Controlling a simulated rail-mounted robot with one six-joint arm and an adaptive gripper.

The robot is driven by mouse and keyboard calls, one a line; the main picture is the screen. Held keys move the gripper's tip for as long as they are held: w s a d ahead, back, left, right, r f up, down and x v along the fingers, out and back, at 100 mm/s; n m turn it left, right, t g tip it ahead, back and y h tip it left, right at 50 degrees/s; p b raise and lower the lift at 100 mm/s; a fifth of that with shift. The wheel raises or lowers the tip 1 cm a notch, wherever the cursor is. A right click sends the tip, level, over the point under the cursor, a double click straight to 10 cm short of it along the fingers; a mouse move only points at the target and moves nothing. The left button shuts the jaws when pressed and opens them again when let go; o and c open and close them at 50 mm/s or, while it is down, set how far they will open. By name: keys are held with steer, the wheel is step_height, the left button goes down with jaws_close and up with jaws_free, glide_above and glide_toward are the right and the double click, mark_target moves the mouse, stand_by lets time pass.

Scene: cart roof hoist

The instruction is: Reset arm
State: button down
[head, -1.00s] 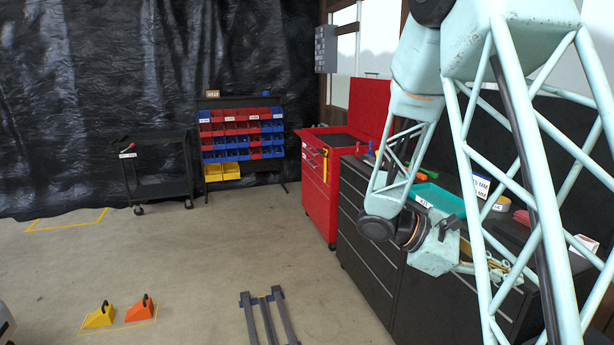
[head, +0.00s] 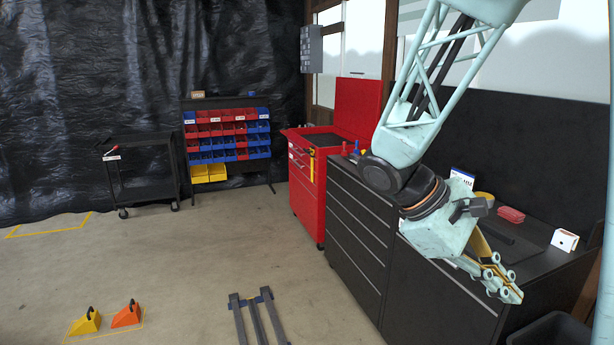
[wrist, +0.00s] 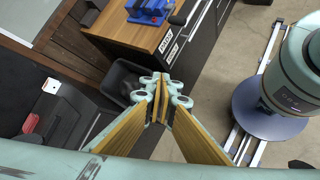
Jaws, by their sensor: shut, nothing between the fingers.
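My gripper (head: 503,284) hangs at the right of the head view, in front of the dark workbench cabinet (head: 372,232). Its pale teal linkage fingers are closed together with nothing between them. In the wrist view the gripper (wrist: 161,88) is seen from behind, its yellow-lined fingers meeting at the tips. The tips appear over a dark bin (wrist: 122,80), apart from the bench.
A red tool cabinet (head: 307,195) and a rack of bins (head: 228,138) stand at the back, beside a black cart (head: 140,185). Yellow and orange chocks (head: 126,315) sit on the open floor. A wooden-topped bench (wrist: 140,33) holds a blue vise (wrist: 150,10).

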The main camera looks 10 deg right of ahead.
steer(key=s+a+r+m+t+y, duration=0.2)
steer(key=s+a, duration=0.5)
steer(key=a, duration=0.4)
steer(key=s+a+r+m+t+y, duration=0.3)
steer(key=s+a+r+t+y, duration=0.2)
steer(key=a, duration=0.6)
steer(key=shift+s+a+r+m+t+y, duration=0.15)
steer(key=shift+s+r+m+t+y, duration=0.15)
steer(key=shift+s+y, duration=0.8)
steer(key=shift+s+h, duration=0.25)
steer(key=shift+h, duration=0.05)
